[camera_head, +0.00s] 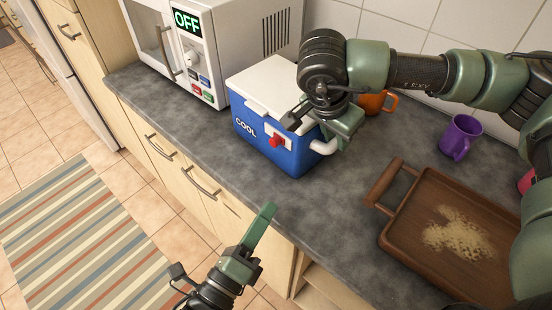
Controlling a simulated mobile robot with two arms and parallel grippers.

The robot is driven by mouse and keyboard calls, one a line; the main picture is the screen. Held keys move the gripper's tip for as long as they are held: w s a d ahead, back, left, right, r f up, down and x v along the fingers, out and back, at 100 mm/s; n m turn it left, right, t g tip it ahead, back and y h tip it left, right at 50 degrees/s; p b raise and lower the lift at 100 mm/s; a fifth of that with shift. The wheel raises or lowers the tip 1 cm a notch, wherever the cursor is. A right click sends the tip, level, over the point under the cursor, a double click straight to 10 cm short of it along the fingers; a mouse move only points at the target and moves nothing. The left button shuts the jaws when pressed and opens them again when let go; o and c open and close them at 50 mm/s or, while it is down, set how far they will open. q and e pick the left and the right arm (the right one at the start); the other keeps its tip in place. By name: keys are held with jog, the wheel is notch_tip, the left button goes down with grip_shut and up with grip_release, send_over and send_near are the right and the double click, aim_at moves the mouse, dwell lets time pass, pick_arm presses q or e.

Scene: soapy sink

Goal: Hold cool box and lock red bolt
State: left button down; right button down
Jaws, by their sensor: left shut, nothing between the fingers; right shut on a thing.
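The cool box (258,145) is blue with a white lid (272,80) and the word COOL on its front. It stands upright on the grey counter, lid down. The red bolt (277,141) sits on a white plate on its front, near the right corner. My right gripper (333,138) is at the box's right side, shut on the white side handle (323,147); the arm hides part of the box's right end. My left gripper (266,215) is shut and empty, in front of the counter edge, below and apart from the bolt.
A white microwave (225,40) reading OFF stands left of the box. An orange mug (374,103) is behind my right arm, a purple mug (461,137) farther right. A wooden tray (400,235) with crumbs lies at right. The counter before the box is clear.

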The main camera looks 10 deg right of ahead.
aim_at(276, 141)
pick_arm(q)
jog(key=x, duration=0.9)
jog(key=shift+w+d+r, duration=0.1)
jog(key=shift+w, duration=0.1)
jog(key=w, duration=0.1)
jog(key=w+a+r, duration=0.1)
jog(key=shift+w+r, duration=0.15)
jog(key=shift+w, duration=0.15)
jog(key=shift+w+a+r, duration=0.25)
jog(key=shift+w+a, duration=0.1)
jog(key=shift+a, duration=0.05)
jog(key=shift+w+a, duration=0.85)
jog(key=shift+w, duration=0.35)
